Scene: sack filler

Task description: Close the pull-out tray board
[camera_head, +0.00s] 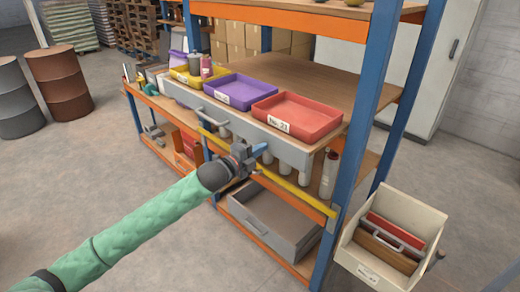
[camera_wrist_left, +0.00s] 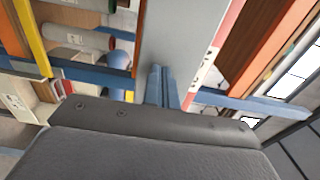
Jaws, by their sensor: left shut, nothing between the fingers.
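The pull-out tray board (camera_head: 284,149) is a grey board with a deep front face and a bar handle (camera_head: 216,122) toward its left end. It appears to jut out from the shelf, carrying a yellow tray (camera_head: 190,79), a purple tray (camera_head: 240,91) and a red tray (camera_head: 297,117). My left gripper (camera_head: 259,149) is shut and empty, close to the front face, right of the handle. In the left wrist view the blue fingers (camera_wrist_left: 164,74) are together and point at the grey face (camera_wrist_left: 175,30). I cannot tell whether they touch it. My right gripper is not in view.
A blue post (camera_head: 359,110) stands right of the board. A yellow bar (camera_head: 292,186) runs below it, with white cylinders (camera_head: 328,175) behind. A grey drawer (camera_head: 270,222) is on the bottom shelf. A cream bin (camera_head: 401,217) is at the right.

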